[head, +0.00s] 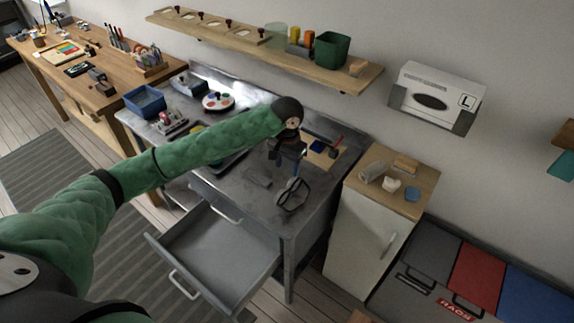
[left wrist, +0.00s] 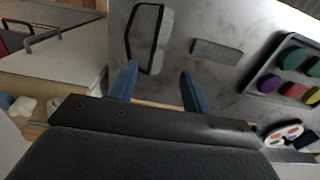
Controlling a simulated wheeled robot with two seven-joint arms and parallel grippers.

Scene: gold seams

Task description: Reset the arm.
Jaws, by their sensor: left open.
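My left arm (head: 210,147) in its green sleeve reaches from the lower left out over the grey metal workbench (head: 232,187). My left gripper (head: 287,165) points down above the bench top near its right end. Its blue fingers are apart and nothing is between them, as the left wrist view also shows (left wrist: 160,82). My right gripper is not in view.
A drawer (head: 215,250) stands pulled open below the bench front. A flat grey block (head: 260,182) lies left of the goggles. A wall shelf (head: 285,58) runs behind.

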